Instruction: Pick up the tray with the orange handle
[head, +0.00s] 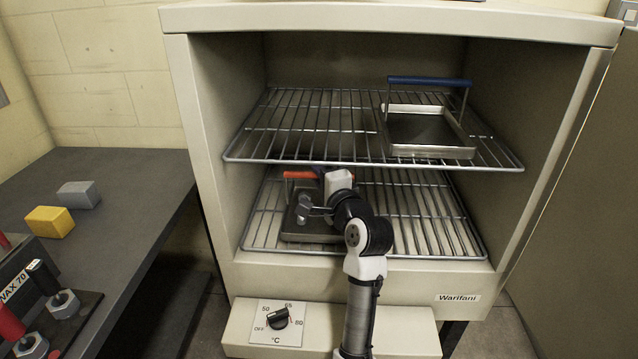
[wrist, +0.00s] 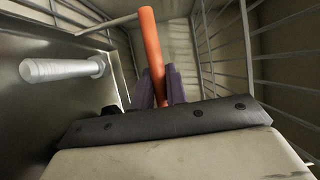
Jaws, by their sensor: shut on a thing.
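The orange handle (head: 300,174) belongs to a metal tray (head: 305,238) in the lower part of the open cabinet. My gripper (head: 322,174) reaches in from the front and partly hides the tray. In the wrist view, the purple fingers (wrist: 160,90) are shut on the orange handle (wrist: 150,45), which runs between them. A silver bolt-like piece (head: 304,210) shows over the tray's floor, and it also shows in the wrist view (wrist: 62,69). I cannot tell whether the tray touches the lower rack.
The upper rack (head: 300,135) lies close above my gripper and bears a second tray (head: 435,152) with a blue handle (head: 430,81). Cabinet walls close both sides. The lower rack (head: 430,215) is clear at right. A dark bench (head: 120,200) with blocks stands left.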

